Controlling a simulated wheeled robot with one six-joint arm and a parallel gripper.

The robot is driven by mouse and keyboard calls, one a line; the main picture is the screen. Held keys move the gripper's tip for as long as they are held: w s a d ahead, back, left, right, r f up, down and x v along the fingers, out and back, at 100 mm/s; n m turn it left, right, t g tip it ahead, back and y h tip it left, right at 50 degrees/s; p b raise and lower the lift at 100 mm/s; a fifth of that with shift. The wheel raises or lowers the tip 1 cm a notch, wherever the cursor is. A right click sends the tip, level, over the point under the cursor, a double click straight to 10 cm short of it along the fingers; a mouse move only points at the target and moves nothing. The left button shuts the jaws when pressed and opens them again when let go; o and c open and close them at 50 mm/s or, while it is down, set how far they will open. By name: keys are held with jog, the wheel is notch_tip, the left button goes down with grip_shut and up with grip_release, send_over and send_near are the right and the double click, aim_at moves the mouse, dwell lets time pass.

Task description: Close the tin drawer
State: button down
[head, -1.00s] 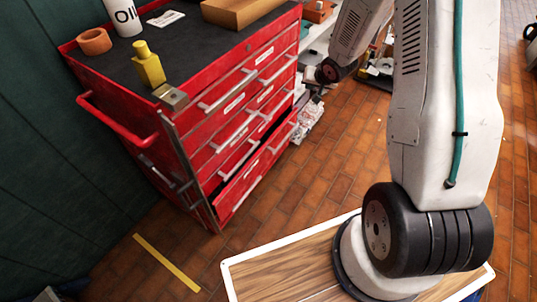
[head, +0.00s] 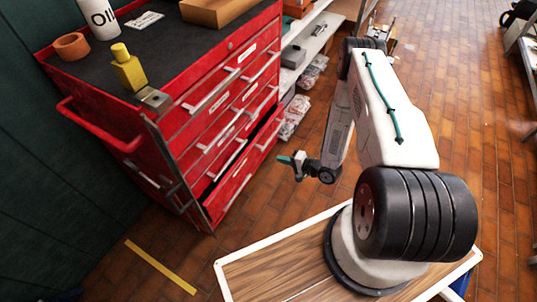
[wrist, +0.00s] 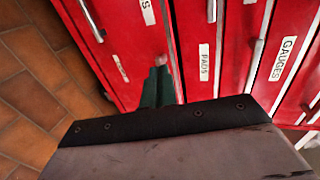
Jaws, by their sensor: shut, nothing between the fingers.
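A red tool cabinet (head: 160,150) stands at the left in the head view. Its lowest drawer (head: 240,178) stands out from the front, with a dark gap along its top edge. I cannot read its label, so I cannot confirm that it is the tin drawer. My gripper (head: 283,160) is low, to the right of this drawer's front and apart from it in the picture. Its teal fingers are shut and empty. In the wrist view the shut fingers (wrist: 158,86) point at red drawer fronts; a PADS label (wrist: 204,62) and a GAUGES label (wrist: 285,58) are readable.
On the cabinet top are a yellow bottle (head: 128,70), a white OIL container (head: 98,18), an orange ring (head: 72,46) and a cardboard box (head: 215,10). A shelf (head: 305,50) with bagged items stands behind. Brick floor (head: 290,195) before the cabinet is clear.

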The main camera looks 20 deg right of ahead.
aim_at(250, 148)
jog(key=x, duration=1.2)
jog(key=shift+w+a+r, duration=0.1)
jog(key=shift+w+r, duration=0.05)
jog(key=shift+r, duration=0.2)
jog(key=shift+w+a, duration=0.3)
jog(key=shift+w, duration=0.1)
jog(key=w+a, duration=0.2)
jog(key=w, duration=0.1)
jog(key=shift+w+a, duration=0.3)
jog(key=shift+w+a+r, duration=0.1)
jog(key=shift+w+r, duration=0.05)
jog(key=shift+w, duration=0.15)
jog(key=shift+a, duration=0.1)
jog(key=shift+s, duration=0.45)
jog(key=f+v, duration=0.1)
jog(key=v, duration=1.2)
jog(key=shift+s+d, duration=0.25)
jog(key=shift+d, duration=0.2)
